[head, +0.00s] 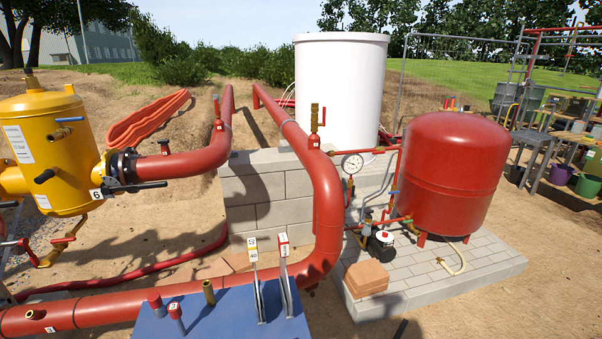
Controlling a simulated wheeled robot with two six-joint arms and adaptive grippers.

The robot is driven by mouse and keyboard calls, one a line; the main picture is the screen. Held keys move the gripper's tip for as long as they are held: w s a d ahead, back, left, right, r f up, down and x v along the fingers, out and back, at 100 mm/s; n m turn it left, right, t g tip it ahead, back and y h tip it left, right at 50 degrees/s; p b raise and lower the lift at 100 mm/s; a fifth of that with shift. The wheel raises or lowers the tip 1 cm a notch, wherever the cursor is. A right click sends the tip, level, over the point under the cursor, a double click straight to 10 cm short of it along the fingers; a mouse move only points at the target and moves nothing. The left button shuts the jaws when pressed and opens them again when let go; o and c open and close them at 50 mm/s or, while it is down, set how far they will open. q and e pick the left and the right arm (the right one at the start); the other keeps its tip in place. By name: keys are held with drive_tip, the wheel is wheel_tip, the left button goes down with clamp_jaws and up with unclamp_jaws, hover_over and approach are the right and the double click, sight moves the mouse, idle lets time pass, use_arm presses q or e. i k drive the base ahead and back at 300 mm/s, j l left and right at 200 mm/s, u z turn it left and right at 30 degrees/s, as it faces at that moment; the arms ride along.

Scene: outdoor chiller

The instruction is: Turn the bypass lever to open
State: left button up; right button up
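Two upright levers stand side by side on a blue panel (215,315) at the bottom centre. The left lever (258,290) has a yellow and white tag at its top. The right lever (286,285) has a red and white tag. A black lever handle (140,187) lies roughly level at the valve beside the yellow tank, near a tag reading 6. No readable label tells which lever is the bypass lever. Neither of my grippers shows in the head view.
A yellow tank (45,150) stands at left. A large red pipe (325,200) curves down beside the panel. A red vessel (440,170), gauge (352,163) and stacked bricks (366,278) are on a paved pad at right. A white tank (338,90) stands behind. Bare sand lies lower right.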

sight(24, 242)
drive_tip(key=u, duration=1.85)
drive_tip(key=i+j+u, duration=0.45)
drive_tip(key=j, duration=0.2)
drive_tip(key=i+j+u, duration=0.3)
drive_tip(key=i+j, duration=0.15)
drive_tip(key=i+j+u, duration=0.25)
drive_tip(key=i, duration=0.3)
drive_tip(key=j, duration=0.1)
